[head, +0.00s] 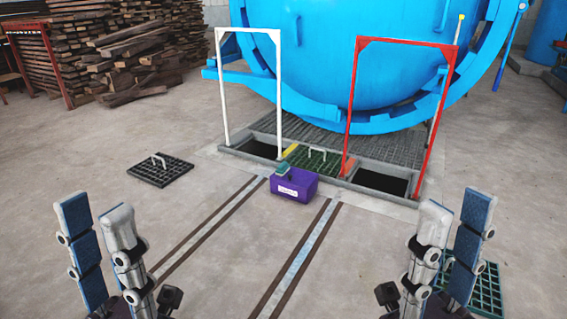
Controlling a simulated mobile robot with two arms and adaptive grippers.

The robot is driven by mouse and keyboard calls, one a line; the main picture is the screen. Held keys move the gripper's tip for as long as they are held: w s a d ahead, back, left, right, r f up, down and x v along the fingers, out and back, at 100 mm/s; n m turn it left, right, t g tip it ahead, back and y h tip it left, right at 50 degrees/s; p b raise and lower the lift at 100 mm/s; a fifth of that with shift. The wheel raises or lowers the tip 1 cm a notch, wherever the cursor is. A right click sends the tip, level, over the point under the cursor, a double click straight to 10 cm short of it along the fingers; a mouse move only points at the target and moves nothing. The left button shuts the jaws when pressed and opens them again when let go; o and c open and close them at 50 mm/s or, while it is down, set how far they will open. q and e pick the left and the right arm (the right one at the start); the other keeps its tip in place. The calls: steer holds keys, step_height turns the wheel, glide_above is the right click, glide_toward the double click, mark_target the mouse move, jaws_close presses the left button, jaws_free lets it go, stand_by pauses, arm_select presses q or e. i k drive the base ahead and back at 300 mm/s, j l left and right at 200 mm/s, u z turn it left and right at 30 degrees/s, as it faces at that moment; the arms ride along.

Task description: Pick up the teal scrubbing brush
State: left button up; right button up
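A small teal object (282,168), which looks like the scrubbing brush, lies on the top left of a purple box (297,185) in the middle of the floor. It is small and far off, so its bristles and handle cannot be made out. My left gripper (95,210) is at the lower left, pointing up in the picture, with its fingers apart and nothing between them. My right gripper (457,206) is at the lower right, also with its fingers apart and empty. Both are well away from the brush.
A white frame (224,95) and a red frame (350,100) stand at floor pits before the blue autoclave (350,60). A grate with a handle (161,171) lies left; a green grate (490,290) lies lower right. Floor before the purple box is clear, with two rail strips.

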mark_target(285, 167)
steer(key=i+j+z, duration=0.1)
steer(key=i, duration=0.5)
steer(key=i+j, duration=0.35)
steer(key=i, duration=0.25)
steer(key=i+j+z, duration=0.15)
steer(key=i, duration=0.45)
steer(key=i+j, duration=0.45)
steer(key=i+j+z, duration=0.15)
steer(key=i+j, duration=0.2)
steer(key=i, duration=0.35)
steer(key=i+j, duration=0.4)
steer(key=i, duration=0.15)
steer(key=l+z, duration=0.05)
